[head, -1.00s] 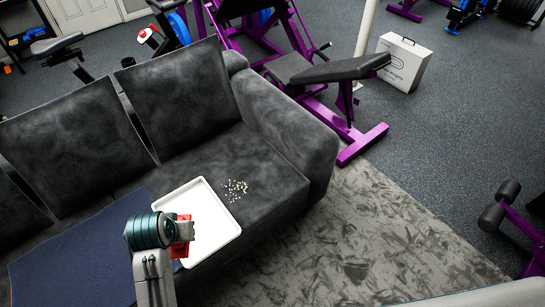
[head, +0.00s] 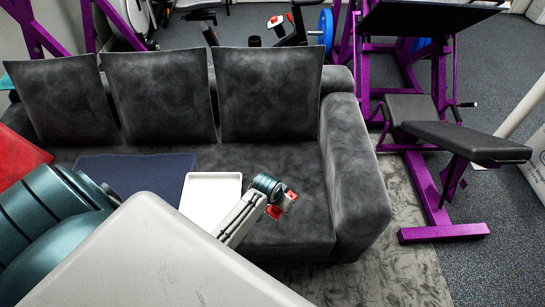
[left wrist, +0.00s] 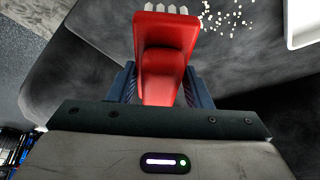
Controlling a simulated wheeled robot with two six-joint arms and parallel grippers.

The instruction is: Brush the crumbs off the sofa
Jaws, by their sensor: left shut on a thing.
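The dark grey sofa (head: 312,222) fills the middle of the head view. My left gripper (head: 279,208) is over the right part of its seat, to the right of the white tray (head: 211,195). It is shut on a red brush (head: 291,196), which shows clearly in the left wrist view (left wrist: 162,48) with pale bristles at its far end. Pale crumbs (left wrist: 226,16) lie scattered on the seat beside the bristle end in the left wrist view. I cannot make the crumbs out in the head view. The tray's corner (left wrist: 302,22) also shows there. My right gripper is not in view.
A dark blue cloth (head: 130,177) lies on the seat left of the tray. Cushions (head: 265,95) line the sofa back, and the armrest (head: 352,165) bounds the right end. A purple gym bench (head: 435,190) stands right of it.

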